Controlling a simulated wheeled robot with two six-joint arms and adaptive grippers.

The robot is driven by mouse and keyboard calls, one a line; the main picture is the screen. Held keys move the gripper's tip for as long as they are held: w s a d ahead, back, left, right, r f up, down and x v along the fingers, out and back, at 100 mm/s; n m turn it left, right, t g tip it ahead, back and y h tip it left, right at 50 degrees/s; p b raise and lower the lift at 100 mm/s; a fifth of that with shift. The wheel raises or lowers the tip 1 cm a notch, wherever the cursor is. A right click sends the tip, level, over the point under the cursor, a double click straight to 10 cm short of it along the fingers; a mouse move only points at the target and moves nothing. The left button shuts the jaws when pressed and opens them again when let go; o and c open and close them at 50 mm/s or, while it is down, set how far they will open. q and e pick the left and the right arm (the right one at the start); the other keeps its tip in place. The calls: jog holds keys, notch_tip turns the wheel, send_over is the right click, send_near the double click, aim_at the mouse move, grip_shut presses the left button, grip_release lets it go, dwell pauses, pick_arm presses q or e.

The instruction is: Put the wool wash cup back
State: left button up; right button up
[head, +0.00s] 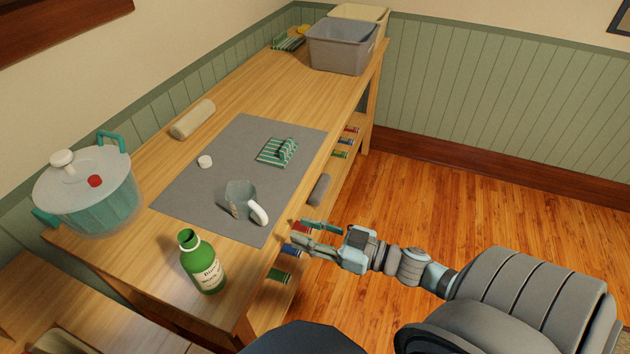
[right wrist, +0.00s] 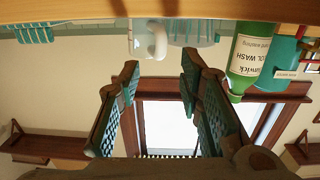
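A clear cup with a white handle (head: 258,212) stands on the grey mat (head: 185,190), near its front corner. It also shows upside down in the right wrist view, where its handle (right wrist: 157,42) is beyond the fingertips. A small white cap-like piece (head: 204,161) lies on the mat further back. The green wool wash bottle (head: 203,265) stands upright on the bare wood nearer me; its neck looks open. My right gripper (head: 297,231) is open and empty, just off the table's right edge, apart from the cup. My left gripper is out of view.
A lidded teal pot (head: 90,205) stands at the left. A folded striped cloth (head: 277,152) lies on the mat and a beige roll (head: 193,119) behind it. A grey bin (head: 340,47) stands at the far end. Small items sit on a shelf below the tabletop's right edge.

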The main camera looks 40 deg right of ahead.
pick_arm(q)
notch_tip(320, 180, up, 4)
jog(key=shift+p, duration=1.2)
pick_arm(e)
jog(key=shift+s+d+r, duration=0.15)
jog(key=shift+s+d, duration=0.05)
jog(key=shift+s, duration=0.25)
jog(key=shift+s+d+r, duration=0.1)
jog(key=shift+s+d, duration=0.05)
jog(key=shift+s, duration=0.25)
jog(key=shift+f, duration=0.15)
jog(key=s+d+f+m+g+h, duration=0.15)
jog(key=s+f+g+h, duration=0.35)
jog(key=f, duration=0.8)
jog(key=s+d+f+m+g, duration=0.1)
jog(key=s+f+m+g, duration=0.2)
jog(key=s+f, duration=0.75)
jog(key=s+a+f+g+h, duration=0.3)
jog(key=s+f+g, duration=0.3)
jog(key=s+f, duration=0.9)
jog(key=shift+s+m+h, duration=0.2)
jog(key=shift+m+h, duration=0.25)
jog(key=shift+h, duration=0.25)
